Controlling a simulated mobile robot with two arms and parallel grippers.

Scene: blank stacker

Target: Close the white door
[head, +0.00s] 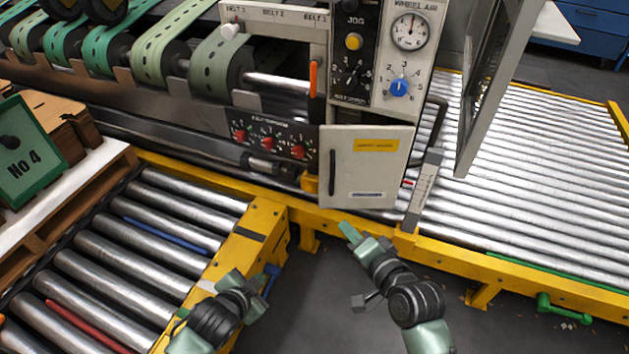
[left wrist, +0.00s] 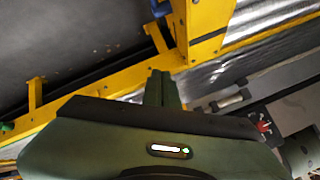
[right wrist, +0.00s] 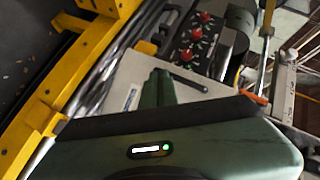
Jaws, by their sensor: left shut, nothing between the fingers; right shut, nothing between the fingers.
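The white door (head: 365,150) is on the machine's front, below the control panel. It has a dark vertical handle (head: 331,172) near its left edge and a yellow label (head: 376,145) near its top. I cannot tell how far it stands open. My right gripper (head: 346,231) is shut and empty, in front of and just below the door's lower edge. In the right wrist view, the shut fingers (right wrist: 158,80) overlap the door (right wrist: 126,84) in the picture. My left gripper (head: 268,282) is shut and empty, lower left, by the yellow frame's corner.
A yellow frame (head: 470,258) runs below the door. Roller conveyors lie at left (head: 130,262) and right (head: 540,160). A grey upright panel (head: 492,85) stands right of the door. Red knobs (head: 267,143) sit to its left. Dark floor is free between my arms.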

